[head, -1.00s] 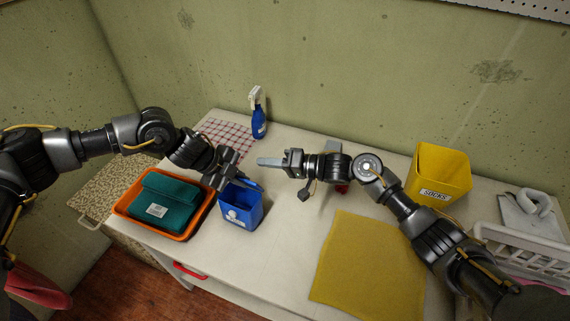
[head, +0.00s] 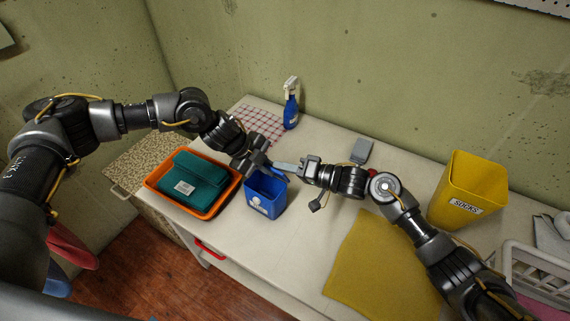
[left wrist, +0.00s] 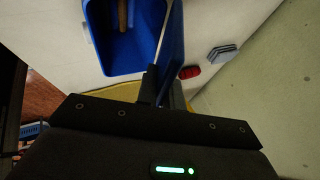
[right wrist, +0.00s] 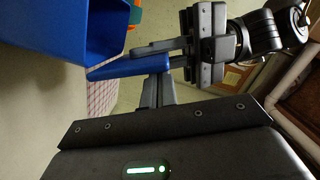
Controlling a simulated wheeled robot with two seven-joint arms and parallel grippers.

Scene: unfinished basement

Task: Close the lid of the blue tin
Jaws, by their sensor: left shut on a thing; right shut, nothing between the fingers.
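The blue tin (head: 263,199) with a white label stands on the table, its mouth open. Its blue lid is raised; it shows in the left wrist view (left wrist: 174,55) and the right wrist view (right wrist: 130,66). My left gripper (head: 271,172) is shut on the lid above the tin. In the left wrist view a brown stick-like thing (left wrist: 124,14) shows inside the tin. My right gripper (head: 277,167) is shut and empty, its fingertips close to the lid and the left gripper. I cannot tell whether they touch the lid.
An orange tray (head: 212,209) with a teal case (head: 196,180) stands left of the tin. A blue spray bottle (head: 291,111) is behind. A grey block (head: 362,150), a yellow cloth (head: 375,270) and a yellow socks bin (head: 464,197) are to the right. The table's front is clear.

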